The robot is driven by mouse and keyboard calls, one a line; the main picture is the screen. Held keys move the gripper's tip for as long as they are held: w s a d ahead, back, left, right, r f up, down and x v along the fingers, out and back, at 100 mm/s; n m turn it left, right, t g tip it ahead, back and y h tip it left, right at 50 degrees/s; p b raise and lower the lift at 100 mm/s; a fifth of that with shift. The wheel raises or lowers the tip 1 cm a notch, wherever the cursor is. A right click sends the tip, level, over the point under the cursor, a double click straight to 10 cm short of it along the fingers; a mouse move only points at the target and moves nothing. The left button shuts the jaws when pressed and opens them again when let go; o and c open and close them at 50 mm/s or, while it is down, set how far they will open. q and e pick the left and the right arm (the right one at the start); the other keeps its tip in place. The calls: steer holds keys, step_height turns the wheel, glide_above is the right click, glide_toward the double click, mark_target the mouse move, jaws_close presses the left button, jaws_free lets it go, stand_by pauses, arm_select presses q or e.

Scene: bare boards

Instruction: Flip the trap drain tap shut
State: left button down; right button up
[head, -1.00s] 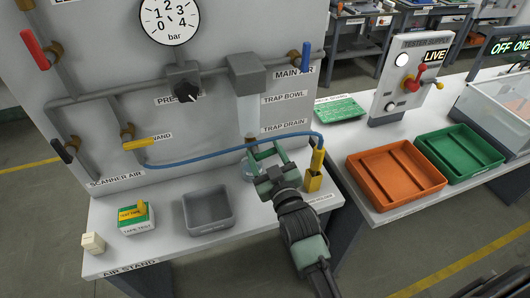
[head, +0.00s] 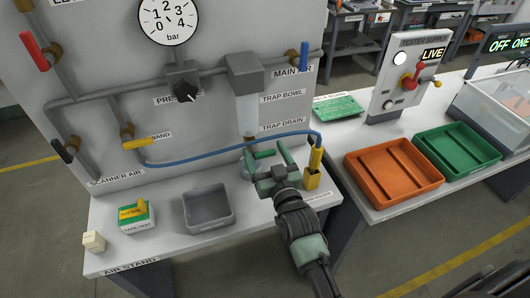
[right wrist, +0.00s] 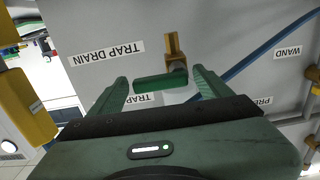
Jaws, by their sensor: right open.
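The trap drain tap (right wrist: 163,80) has a green lever on a brass body (right wrist: 174,45). In the right wrist view, where labels appear upside down, the lever lies crosswise between my fingertips. In the head view the green lever (head: 264,154) shows under the clear trap bowl (head: 247,110), partly hidden by my gripper. My right gripper (head: 269,160) is open with a finger on each side of the lever; it also shows in the right wrist view (right wrist: 162,90). I cannot tell whether a finger touches it. My left gripper is out of view.
A blue hose (head: 205,155) runs behind the gripper to a yellow wand (head: 316,156) in a holder just right of it. A clear jar (head: 244,168) stands below the tap. A grey bin (head: 208,210) is left on the bench. The panel is close behind.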

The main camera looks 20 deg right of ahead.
steer(key=s+b, duration=0.1)
steer(key=s, duration=0.6)
steer(key=shift+s+d+b, duration=0.15)
steer(key=shift+s+b, duration=0.25)
steer(key=shift+f, duration=0.1)
